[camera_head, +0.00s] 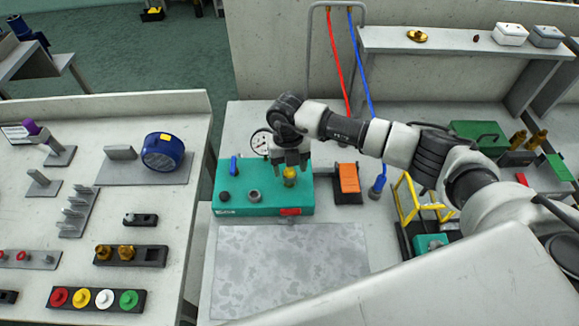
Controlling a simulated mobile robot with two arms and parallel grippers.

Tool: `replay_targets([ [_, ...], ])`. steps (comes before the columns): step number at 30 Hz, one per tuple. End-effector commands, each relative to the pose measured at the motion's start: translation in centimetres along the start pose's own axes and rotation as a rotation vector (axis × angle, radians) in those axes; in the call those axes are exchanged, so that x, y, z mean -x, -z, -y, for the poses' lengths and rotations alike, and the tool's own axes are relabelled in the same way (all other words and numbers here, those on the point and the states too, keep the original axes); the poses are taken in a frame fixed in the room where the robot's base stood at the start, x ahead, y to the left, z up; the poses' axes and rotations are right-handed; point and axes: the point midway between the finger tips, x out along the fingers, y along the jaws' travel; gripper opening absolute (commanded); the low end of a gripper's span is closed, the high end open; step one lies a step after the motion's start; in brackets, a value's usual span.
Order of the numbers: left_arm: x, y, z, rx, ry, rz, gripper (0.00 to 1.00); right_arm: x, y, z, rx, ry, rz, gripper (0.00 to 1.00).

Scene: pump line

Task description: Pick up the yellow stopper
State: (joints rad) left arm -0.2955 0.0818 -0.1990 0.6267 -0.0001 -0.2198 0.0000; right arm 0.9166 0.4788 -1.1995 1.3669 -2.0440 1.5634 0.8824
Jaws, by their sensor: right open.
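A small yellow stopper-like piece (289,176) stands upright on top of the green box (236,199). My right gripper (290,162) is right above it, pointing down, with its jaws open. The fingertips are close to the top of the yellow piece; I cannot tell whether they touch it. The gripper partly hides the back of the box. Another yellow round piece (81,298) sits in a dark rack on the left table, in a row with red, white and green ones. My left gripper is out of view.
The green box also bears a blue valve (233,165), a gauge (261,142) and knobs. An orange pedal-like switch (348,178) is close to its right. A grey mat (290,270) lies clear in front. A yellow frame (408,200) stands further right.

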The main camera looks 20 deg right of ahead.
Motion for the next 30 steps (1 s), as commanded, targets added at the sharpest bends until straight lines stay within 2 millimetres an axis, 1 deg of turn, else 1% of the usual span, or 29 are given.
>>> replay_targets([
  [3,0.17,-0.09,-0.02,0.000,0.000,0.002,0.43,-0.58,0.02,0.03,0.000,0.001,-0.001,0.59],
  [8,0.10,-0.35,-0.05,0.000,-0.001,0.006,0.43,-0.62,0.00,0.02,0.001,0.000,0.000,0.59],
  [9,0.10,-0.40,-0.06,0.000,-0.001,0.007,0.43,-0.62,0.00,0.01,0.001,0.000,0.000,0.56],
  [11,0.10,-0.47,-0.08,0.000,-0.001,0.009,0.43,-0.61,0.00,0.01,0.001,0.000,0.000,0.47],
  [19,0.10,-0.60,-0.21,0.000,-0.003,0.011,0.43,-0.59,0.00,0.01,0.001,0.000,0.000,0.06],
  [21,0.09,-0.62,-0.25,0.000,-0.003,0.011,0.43,-0.62,0.02,0.01,0.001,0.000,-0.001,0.03],
  [30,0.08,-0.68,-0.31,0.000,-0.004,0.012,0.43,-0.78,0.10,0.03,0.001,0.001,-0.003,0.03],
])
